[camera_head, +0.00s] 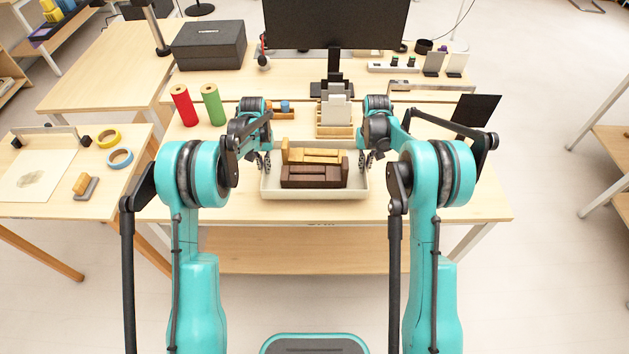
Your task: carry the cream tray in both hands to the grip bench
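The cream tray (353,188) sits on the light wood table in front of me. A dark brown wooden piece and a tan wooden piece lie in it. My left gripper (263,161) is at the tray's left end, with its fingers pointing down by the rim. My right gripper (366,160) is at the right end in the same way. The fingers are small and partly hidden by my arms, so I cannot tell whether they are closed on the rim. No bench is clearly marked as the grip bench.
Red (184,105) and green (213,104) cylinders stand left of the tray. A wooden holder (335,131) with pale cards stands behind it, before a monitor (335,25). A side table (60,205) at left holds tape rolls (120,157) and a board. Open floor (550,270) lies at right.

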